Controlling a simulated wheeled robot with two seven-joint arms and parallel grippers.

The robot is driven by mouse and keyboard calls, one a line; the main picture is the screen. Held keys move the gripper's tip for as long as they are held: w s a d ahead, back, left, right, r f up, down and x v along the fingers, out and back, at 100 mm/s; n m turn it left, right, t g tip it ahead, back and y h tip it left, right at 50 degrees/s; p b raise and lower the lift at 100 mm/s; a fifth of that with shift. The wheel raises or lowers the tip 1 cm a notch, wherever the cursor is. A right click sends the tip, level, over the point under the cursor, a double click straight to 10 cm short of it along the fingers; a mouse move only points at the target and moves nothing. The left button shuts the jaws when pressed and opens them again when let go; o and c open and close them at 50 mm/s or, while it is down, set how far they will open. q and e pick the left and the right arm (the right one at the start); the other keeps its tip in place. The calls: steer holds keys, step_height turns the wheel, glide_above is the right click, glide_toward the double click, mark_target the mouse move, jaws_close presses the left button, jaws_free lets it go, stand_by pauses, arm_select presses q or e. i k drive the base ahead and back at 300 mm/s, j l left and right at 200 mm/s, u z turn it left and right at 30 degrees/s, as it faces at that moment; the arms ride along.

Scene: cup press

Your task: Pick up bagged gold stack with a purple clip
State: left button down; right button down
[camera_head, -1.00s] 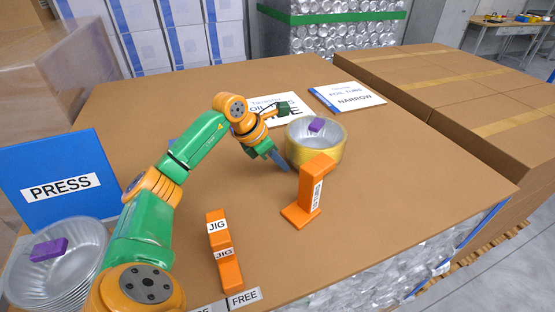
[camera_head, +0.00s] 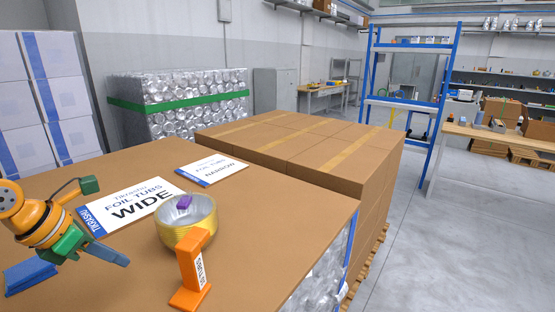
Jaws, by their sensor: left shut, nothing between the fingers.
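The gold stack (camera_head: 190,236) of foil tubs stands upright on the brown table, in the lower left of the head view. A purple clip (camera_head: 184,202) shows inside its open top; a clear bag is hard to make out. A gap shows between the fingertips and the stack. An orange jig (camera_head: 191,272) stands just in front of the stack and hides a little of its lower front. My right gripper is out of view.
A WIDE sign (camera_head: 130,203) and a NARROW sign (camera_head: 212,170) lie behind the stack. Cardboard boxes (camera_head: 345,165) stand beyond the table's right edge. The tabletop right of the stack is clear.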

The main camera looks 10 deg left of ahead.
mark_target(175, 217)
steer(key=k+l, duration=0.65)
steer(key=l, duration=0.25)
steer(key=k+l, duration=0.35)
steer(key=l, duration=0.1)
